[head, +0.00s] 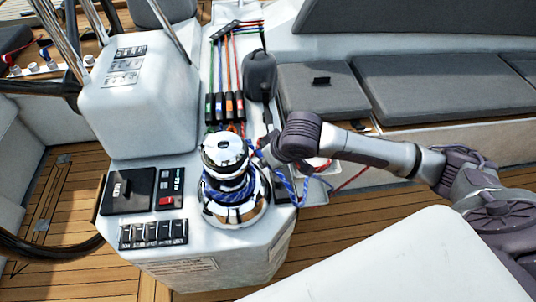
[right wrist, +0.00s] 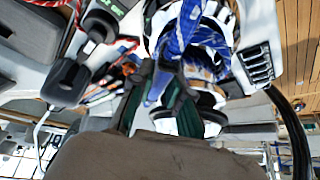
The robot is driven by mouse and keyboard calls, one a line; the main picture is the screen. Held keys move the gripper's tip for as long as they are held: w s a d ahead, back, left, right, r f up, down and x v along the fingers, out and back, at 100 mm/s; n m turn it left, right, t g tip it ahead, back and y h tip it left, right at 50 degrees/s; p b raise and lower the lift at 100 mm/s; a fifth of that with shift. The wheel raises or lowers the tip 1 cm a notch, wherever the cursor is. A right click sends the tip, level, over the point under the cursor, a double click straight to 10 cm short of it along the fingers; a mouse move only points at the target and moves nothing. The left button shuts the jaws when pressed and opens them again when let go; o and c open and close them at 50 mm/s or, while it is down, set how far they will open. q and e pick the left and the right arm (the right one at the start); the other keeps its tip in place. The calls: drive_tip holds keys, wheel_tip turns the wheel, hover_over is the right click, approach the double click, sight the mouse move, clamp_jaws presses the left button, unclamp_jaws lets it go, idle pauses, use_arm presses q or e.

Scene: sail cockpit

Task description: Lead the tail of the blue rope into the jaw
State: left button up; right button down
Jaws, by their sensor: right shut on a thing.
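The chrome and black winch (head: 233,213) stands on the white console in the head view. The blue rope (head: 230,190) is wound around its drum, below the light top with the jaw (head: 225,152). A length of blue rope also hangs to the right of the winch, below my right arm. My right gripper (head: 259,158) is at the right side of the winch top, mostly hidden by its own wrist. In the right wrist view its dark green fingers (right wrist: 160,98) are shut on the blue rope (right wrist: 185,32), close to the winch. My left gripper is out of view.
Several rope clutches (head: 225,107) with coloured lines lie behind the winch, beside a black winch handle or holder (head: 260,75). A switch panel (head: 153,233) and a black box (head: 128,191) are left of the winch. Grey seat cushions (head: 435,88) line the back.

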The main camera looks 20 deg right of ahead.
drive_tip(key=s+a+m+h+p, duration=0.1)
drive_tip(key=s+a+m+p, duration=0.1)
drive_tip(key=p, duration=0.1)
drive_tip(key=shift+m, duration=0.4)
drive_tip(key=s+a+m+h+p, duration=0.1)
drive_tip(key=a+m+p, duration=0.1)
drive_tip(key=p, duration=0.1)
drive_tip(key=shift+s+m+h, duration=0.2)
drive_tip(key=shift+m+h, duration=0.1)
